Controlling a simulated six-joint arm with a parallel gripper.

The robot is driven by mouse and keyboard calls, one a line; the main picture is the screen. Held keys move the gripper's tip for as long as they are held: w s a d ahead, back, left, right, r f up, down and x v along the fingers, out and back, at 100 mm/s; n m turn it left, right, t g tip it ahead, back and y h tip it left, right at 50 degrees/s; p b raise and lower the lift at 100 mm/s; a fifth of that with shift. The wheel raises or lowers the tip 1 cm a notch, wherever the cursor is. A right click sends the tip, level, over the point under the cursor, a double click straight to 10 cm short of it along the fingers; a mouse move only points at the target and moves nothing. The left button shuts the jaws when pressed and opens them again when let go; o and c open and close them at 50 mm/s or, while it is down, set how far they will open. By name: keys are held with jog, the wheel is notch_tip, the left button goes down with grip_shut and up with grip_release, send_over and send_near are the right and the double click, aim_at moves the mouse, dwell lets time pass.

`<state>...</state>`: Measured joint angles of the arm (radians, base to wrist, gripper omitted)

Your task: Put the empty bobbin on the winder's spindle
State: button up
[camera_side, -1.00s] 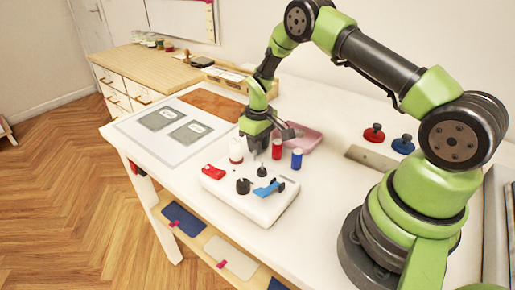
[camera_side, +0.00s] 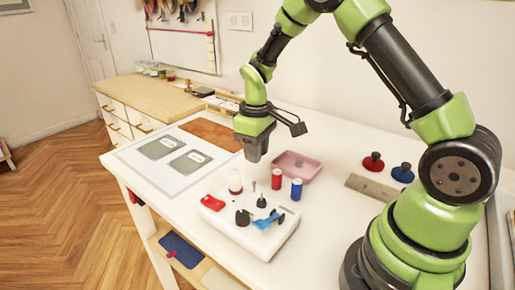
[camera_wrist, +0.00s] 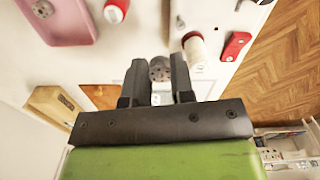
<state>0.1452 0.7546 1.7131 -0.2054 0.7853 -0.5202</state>
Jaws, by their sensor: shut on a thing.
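My gripper (camera_side: 254,156) is raised above the table behind the white winder (camera_side: 283,235), pointing down. In the wrist view, my gripper (camera_wrist: 158,72) is shut on a grey metal bobbin (camera_wrist: 159,68) with small holes in its face, held between the fingertips. The side view does not show the bobbin clearly. The winder carries a dark upright post (camera_side: 261,201), which looks like the spindle, a blue lever (camera_side: 268,219), a black part (camera_side: 242,217) and a red piece (camera_side: 212,202). The bobbin is apart from the winder.
A white-and-red spool (camera_side: 235,182) stands at the winder's back edge. A red spool (camera_side: 277,179) and a blue spool (camera_side: 296,189) stand to the right. The pink tray (camera_wrist: 60,35) holds another bobbin (camera_wrist: 42,9). A ruler (camera_side: 370,187) and two knobbed objects lie farther right.

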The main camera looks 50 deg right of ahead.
aim_at(263, 200)
jog(key=s+a+n, duration=0.1)
jog(key=s+a, duration=0.1)
jog(key=s+a+r+n, duration=0.1)
jog(key=s+a, duration=0.1)
jog(key=s, duration=0.1)
jog(key=shift+s+a, duration=0.1)
jog(key=shift+a, duration=0.15)
jog(key=shift+s+a, duration=0.1)
jog(key=shift+s, duration=0.05)
jog(key=shift+f, duration=2.85)
jog(key=shift+f, duration=0.5)
jog(key=o, duration=0.6)
notch_tip(263, 200, up, 11)
